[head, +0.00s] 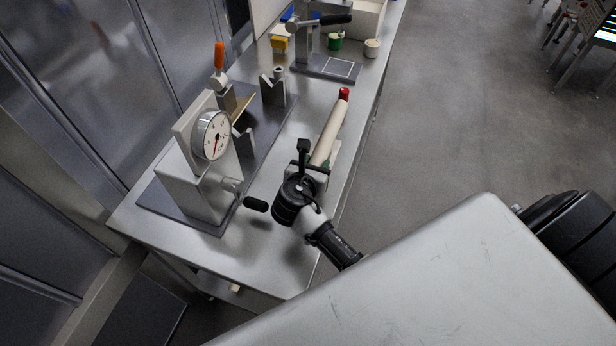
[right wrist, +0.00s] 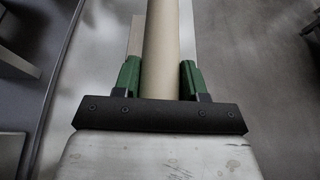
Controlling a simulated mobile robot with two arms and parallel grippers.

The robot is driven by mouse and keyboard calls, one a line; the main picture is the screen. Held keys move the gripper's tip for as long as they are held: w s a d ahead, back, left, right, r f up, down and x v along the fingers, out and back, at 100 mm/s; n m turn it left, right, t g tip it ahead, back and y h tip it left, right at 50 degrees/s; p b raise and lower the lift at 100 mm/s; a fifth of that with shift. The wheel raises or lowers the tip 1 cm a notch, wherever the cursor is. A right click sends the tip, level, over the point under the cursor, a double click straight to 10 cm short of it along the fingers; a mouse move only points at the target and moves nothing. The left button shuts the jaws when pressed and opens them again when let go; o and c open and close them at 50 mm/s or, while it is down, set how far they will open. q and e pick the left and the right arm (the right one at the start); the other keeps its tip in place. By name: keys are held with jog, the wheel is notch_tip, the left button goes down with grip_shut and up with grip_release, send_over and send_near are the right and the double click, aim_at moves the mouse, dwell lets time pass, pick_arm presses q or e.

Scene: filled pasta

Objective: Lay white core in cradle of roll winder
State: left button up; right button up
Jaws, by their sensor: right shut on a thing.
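A long off-white core (head: 329,132) with a red end (head: 344,94) lies along the right side of the table in the head view. My right gripper (head: 319,166) is shut on the core's near part. In the right wrist view, its green fingers sit on both sides of the core (right wrist: 161,40). The roll winder (head: 183,177) stands left of the gripper, with a round dial (head: 211,136) and a black-handled crank. Its cradle has two grey notched blocks, one near (head: 244,143) and one far (head: 274,88); both look empty. My left gripper is out of view.
A pale flat piece (right wrist: 136,35) shows beside the core. An orange-handled lever (head: 219,57) rises behind the dial. A stand with a black handle (head: 334,19), a green cup (head: 335,43) and a yellow block (head: 279,44) are at the far end. The crank grip (head: 256,204) juts toward my right gripper.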

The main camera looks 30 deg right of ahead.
jog(key=shift+a+f, duration=0.6)
jog(key=shift+a, duration=0.35)
jog(key=shift+a+f, duration=0.1)
jog(key=shift+f, duration=0.7)
jog(key=shift+f+p, duration=0.6)
jog(key=shift+f, duration=0.45)
jog(key=shift+f, duration=0.15)
jog(key=o, duration=1)
jog(key=shift+o, duration=0.2)
jog(key=shift+f, duration=0.1)
